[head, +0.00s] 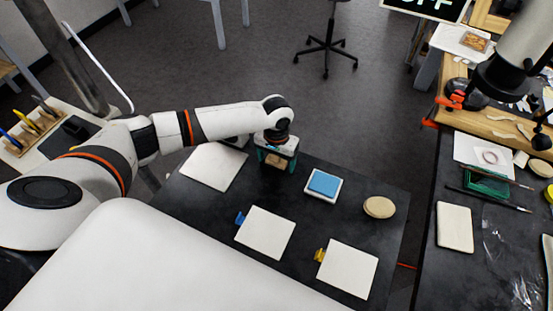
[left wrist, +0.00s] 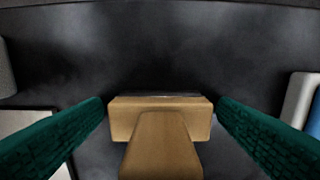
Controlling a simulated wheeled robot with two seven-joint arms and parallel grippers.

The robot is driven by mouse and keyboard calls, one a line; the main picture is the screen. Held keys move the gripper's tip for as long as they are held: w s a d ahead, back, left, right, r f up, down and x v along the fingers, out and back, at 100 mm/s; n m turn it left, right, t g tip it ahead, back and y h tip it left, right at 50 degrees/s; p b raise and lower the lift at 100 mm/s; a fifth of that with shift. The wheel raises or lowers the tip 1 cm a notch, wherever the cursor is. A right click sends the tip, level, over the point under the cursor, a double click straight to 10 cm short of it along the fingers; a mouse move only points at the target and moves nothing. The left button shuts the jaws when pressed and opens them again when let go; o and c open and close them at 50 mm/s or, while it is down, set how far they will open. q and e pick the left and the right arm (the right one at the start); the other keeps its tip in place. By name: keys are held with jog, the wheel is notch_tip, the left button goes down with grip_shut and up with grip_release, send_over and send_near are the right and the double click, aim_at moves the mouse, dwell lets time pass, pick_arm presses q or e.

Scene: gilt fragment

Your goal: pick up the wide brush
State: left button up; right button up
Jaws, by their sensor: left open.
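The wide brush (left wrist: 160,140) has a tan wooden body with a broad head and a narrower handle towards the camera. In the left wrist view it lies on the black table top between the two green fingers of my left gripper (left wrist: 160,108), with a gap on both sides. In the head view my left gripper (head: 277,158) is low over the far edge of the table, pointing down around the brush. The gripper is open and not touching the brush in the wrist view. The bristles are barely seen. My right gripper is not in view.
The black table (head: 330,220) carries a white panel (head: 214,166) left of the gripper, a blue block on a white tray (head: 323,185), an oval tan piece (head: 379,207) and two white cards. A cluttered workbench (head: 470,210) stands at the right.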

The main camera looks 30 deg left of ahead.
pick_arm(q)
jog(key=c, duration=1.1)
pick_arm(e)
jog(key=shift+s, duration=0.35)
pick_arm(q)
jog(key=shift+r, duration=0.15)
